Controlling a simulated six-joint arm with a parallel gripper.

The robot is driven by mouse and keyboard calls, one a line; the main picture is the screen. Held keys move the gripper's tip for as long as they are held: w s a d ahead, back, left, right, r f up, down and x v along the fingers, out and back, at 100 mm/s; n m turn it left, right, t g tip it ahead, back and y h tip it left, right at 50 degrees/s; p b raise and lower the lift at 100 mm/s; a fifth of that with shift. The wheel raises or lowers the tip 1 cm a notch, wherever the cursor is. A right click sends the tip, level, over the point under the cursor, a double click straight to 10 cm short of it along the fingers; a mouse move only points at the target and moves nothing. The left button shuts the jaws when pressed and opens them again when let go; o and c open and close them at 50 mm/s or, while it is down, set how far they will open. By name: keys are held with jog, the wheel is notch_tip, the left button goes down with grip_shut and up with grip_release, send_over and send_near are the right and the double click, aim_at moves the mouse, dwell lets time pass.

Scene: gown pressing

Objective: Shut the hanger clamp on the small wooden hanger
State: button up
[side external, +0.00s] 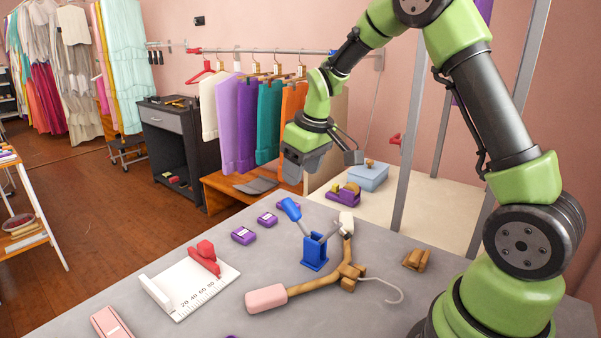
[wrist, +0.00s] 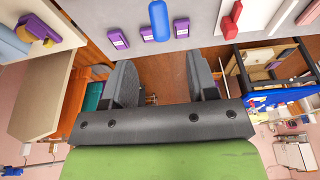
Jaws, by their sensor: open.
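The small wooden hanger (side external: 318,286) lies on the grey table, with a pink sleeve at its near end, a white piece at its far end and a metal hook to the right. The blue hanger clamp (side external: 314,262) stands beside its inner side. The clamp's blue-tipped lever (side external: 291,209) leans up to the left; its tip also shows at the top of the wrist view (wrist: 158,20). I cannot tell whether the clamp touches the hanger. My gripper (side external: 303,168) is open and empty, above and behind the lever tip, apart from it. The wrist view shows a gap between its fingers (wrist: 160,78).
Purple boxes (side external: 244,236) lie left of the clamp. A white ruler plate (side external: 190,288) with a red piece is farther left. A wooden clip (side external: 417,259) lies right of the hanger. A blue box (side external: 368,178) and purple tape dispenser (side external: 343,195) stand beyond.

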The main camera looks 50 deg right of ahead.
aim_at(289, 201)
jog(key=shift+w+f+g, duration=0.15)
jog(key=shift+w+g, duration=0.25)
jog(key=shift+w, duration=0.2)
jog(key=shift+w+f+g, duration=0.15)
jog(key=shift+w+g, duration=0.25)
jog(key=shift+w, duration=0.15)
jog(key=shift+w+f+g, duration=0.15)
jog(key=shift+w+g, duration=0.4)
jog(key=shift+g, duration=0.15)
notch_tip(289, 201, down, 10)
jog(key=shift+r, duration=0.1)
grip_shut()
